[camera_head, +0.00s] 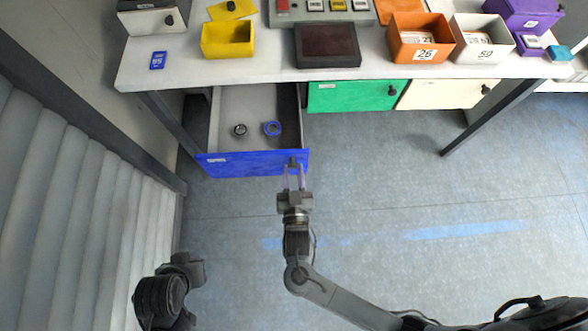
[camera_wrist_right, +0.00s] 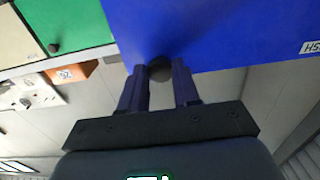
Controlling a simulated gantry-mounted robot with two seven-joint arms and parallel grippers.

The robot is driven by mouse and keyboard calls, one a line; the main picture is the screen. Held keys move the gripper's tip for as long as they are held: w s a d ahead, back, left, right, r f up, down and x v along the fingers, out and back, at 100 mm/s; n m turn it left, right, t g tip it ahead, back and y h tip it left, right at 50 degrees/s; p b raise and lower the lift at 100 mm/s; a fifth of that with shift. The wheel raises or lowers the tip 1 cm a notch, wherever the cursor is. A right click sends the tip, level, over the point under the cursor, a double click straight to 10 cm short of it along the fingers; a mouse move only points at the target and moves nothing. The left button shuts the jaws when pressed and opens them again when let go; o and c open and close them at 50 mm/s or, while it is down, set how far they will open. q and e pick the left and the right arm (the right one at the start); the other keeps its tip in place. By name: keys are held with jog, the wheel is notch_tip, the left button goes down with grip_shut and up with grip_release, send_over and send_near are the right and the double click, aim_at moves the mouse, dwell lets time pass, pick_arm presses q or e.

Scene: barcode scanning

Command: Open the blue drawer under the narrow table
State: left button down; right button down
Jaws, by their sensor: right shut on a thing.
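The blue drawer (camera_head: 250,164) under the narrow table (camera_head: 215,72) stands pulled out in the head view. Its inside shows, with a dark ring-like item (camera_head: 239,130) and a blue ring-like item (camera_head: 272,128) lying in it. My right gripper (camera_head: 294,172) is at the right part of the drawer's front, shut on its dark knob. In the right wrist view the knob (camera_wrist_right: 159,69) sits between the two fingers, against the blue front (camera_wrist_right: 220,35). My left arm shows at the lower left of the head view; its fingers cannot be made out.
A green drawer (camera_head: 350,97) and a cream drawer (camera_head: 440,95) are closed to the right. On the table stand a yellow bin (camera_head: 228,40), a dark tray (camera_head: 327,46), an orange bin (camera_head: 421,38) and a white bin (camera_head: 483,38). The floor in front is clear.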

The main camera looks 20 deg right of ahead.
jog(key=c, duration=0.8)
grip_release()
jog(key=shift+s+a, duration=0.2)
jog(key=shift+s, duration=0.35)
jog(key=p+v, duration=0.2)
jog(key=v, duration=0.7)
jog(key=shift+s, duration=0.35)
